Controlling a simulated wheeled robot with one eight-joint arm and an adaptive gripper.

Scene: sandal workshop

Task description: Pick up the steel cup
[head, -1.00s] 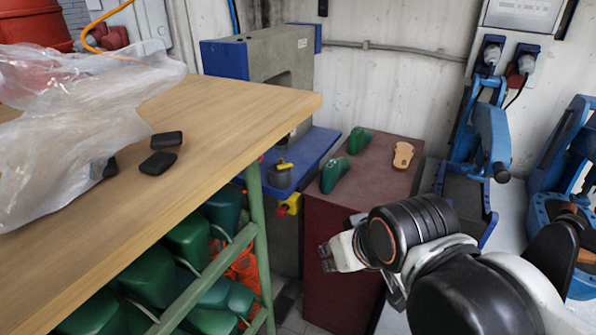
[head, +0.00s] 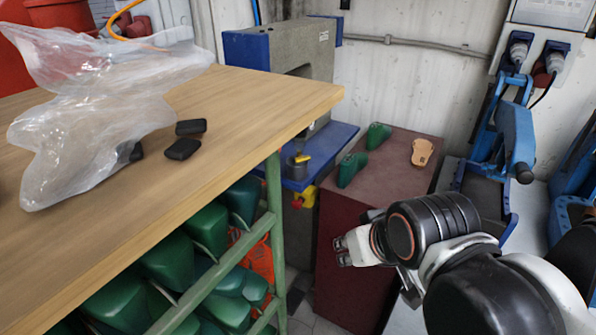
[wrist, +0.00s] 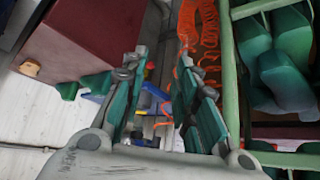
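I cannot make out a steel cup in either view. A small dark grey cylindrical part with a yellow piece (head: 298,168) sits on the blue ledge of the machine in the head view; I cannot tell whether it is a cup. My gripper (head: 345,249) is in front of the dark red cabinet, to the right of the wooden table and lower than its top. In the wrist view my gripper (wrist: 160,75) has its two green-padded fingers spread apart, with nothing between them.
The wooden table (head: 255,95) carries a clear plastic bag (head: 95,125) and black blocks (head: 184,148). Green shoe lasts (head: 172,258) fill the shelf below. The dark red cabinet (head: 395,180) holds two green lasts and a sandal sole (head: 422,152). Blue machines (head: 515,140) stand right.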

